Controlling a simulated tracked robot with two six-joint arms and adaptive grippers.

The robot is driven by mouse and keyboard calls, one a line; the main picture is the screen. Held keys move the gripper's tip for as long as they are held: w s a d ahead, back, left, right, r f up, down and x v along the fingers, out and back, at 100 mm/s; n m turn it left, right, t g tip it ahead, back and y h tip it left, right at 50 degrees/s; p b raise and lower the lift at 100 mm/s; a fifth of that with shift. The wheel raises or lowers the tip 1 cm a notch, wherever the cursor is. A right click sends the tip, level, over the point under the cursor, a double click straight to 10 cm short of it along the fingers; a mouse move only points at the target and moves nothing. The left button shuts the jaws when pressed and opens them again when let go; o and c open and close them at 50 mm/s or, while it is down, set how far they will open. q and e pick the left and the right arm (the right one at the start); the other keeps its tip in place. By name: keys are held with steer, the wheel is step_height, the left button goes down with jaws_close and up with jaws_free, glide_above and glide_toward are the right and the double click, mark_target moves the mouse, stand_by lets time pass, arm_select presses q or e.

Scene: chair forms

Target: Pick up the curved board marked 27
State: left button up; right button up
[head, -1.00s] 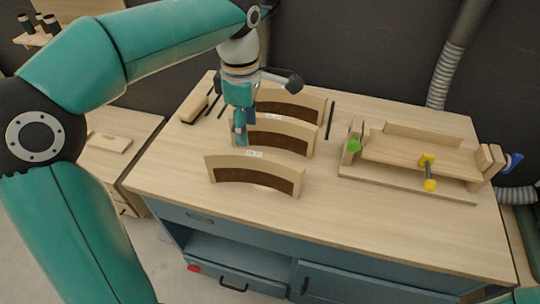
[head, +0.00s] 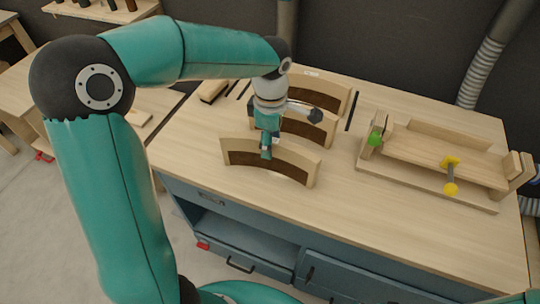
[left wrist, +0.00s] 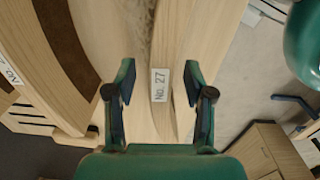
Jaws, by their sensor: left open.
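The curved board marked 27 (head: 241,158) stands at the front of a row of three curved boards on the workbench. It has pale wood and a dark brown curved face. In the left wrist view, its top edge (left wrist: 172,45) carries the label "No. 27" (left wrist: 160,85). My left gripper (head: 266,150) is over the middle of this board and hides its label in the head view. In the left wrist view, my open fingers (left wrist: 160,80) are on either side of the label; contact cannot be told. My right gripper is out of view.
Two similar boards stand behind: the middle one (head: 312,134), partly hidden by my gripper, and the rear one (head: 338,94). A wooden jig (head: 430,178) with green and yellow clamps is on the right. The workbench top (head: 400,225) is clear in front.

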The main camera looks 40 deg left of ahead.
arm_select(q)
step_height(320, 180, down, 5)
steer(key=shift+p, duration=0.5)
steer(key=shift+c, duration=0.2)
jaws_close()
